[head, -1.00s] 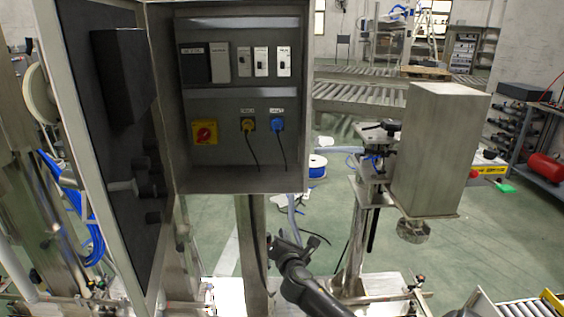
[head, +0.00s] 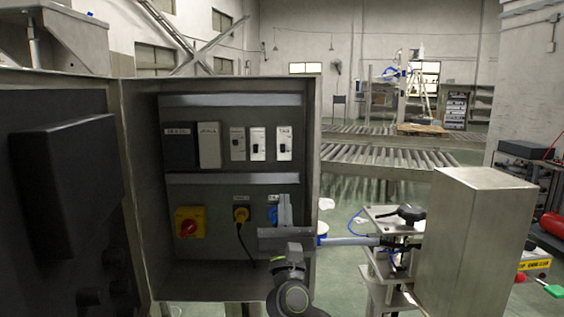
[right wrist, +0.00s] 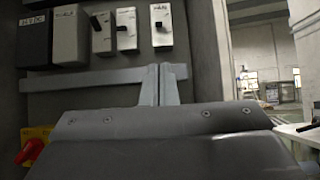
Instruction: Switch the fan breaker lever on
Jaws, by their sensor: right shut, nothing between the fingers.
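Three narrow white breakers sit side by side on the upper row of the open cabinet: left (head: 237,143), middle (head: 257,143) and right (head: 284,142). Each has a small dark lever. My left gripper is out of view.
Below the breakers are a grey rail (head: 215,178), a red rotary switch on a yellow plate (head: 190,222) and a yellow plug (head: 241,214) with a black cable. The cabinet's right wall (head: 312,150) stands close beside my right gripper. A metal box (head: 475,240) stands farther right.

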